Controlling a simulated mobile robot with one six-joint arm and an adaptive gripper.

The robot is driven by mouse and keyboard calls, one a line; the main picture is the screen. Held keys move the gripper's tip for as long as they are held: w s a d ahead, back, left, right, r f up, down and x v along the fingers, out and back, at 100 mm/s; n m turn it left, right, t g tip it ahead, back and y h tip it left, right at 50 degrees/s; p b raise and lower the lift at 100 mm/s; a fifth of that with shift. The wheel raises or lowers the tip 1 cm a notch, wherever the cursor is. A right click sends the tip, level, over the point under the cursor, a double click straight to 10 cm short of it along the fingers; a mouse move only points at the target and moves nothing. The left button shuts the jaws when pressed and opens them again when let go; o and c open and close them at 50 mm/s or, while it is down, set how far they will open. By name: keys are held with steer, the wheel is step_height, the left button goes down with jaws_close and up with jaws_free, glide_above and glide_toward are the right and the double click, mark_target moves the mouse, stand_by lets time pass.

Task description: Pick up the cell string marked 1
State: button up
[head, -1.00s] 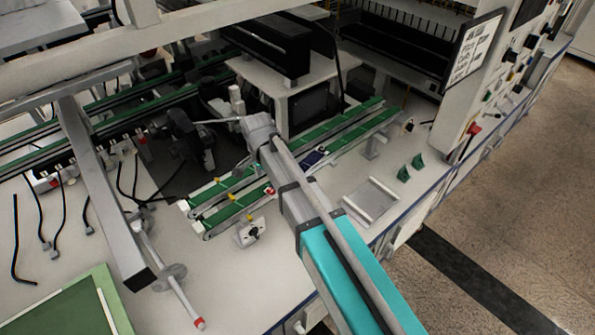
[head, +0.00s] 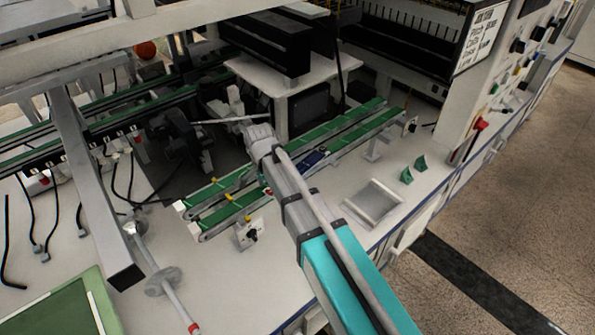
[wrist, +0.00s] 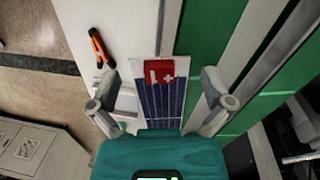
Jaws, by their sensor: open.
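In the wrist view a dark blue cell string (wrist: 162,103) with thin pale lines lies below my gripper. A red tag (wrist: 160,71) with white marks sits at its upper end; I cannot read the marks surely as a 1. My gripper (wrist: 162,88) is open, with one finger on each side of the string and nothing held. The string's lower end is hidden by the teal gripper body. In the head view a small dark blue piece (head: 314,158) lies on the green conveyor (head: 352,133), partly behind my arm. My gripper cannot be made out there.
An orange-handled tool (wrist: 98,46) lies left of the string in the wrist view. A white-topped stand (head: 288,75) rises behind. A grey beam (head: 90,185) hangs at left.

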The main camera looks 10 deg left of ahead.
stand_by(0.3)
steer(key=shift+s+r, duration=0.1)
steer(key=shift+s, duration=0.05)
steer(key=c, duration=1.3)
steer(key=shift+d, duration=0.1)
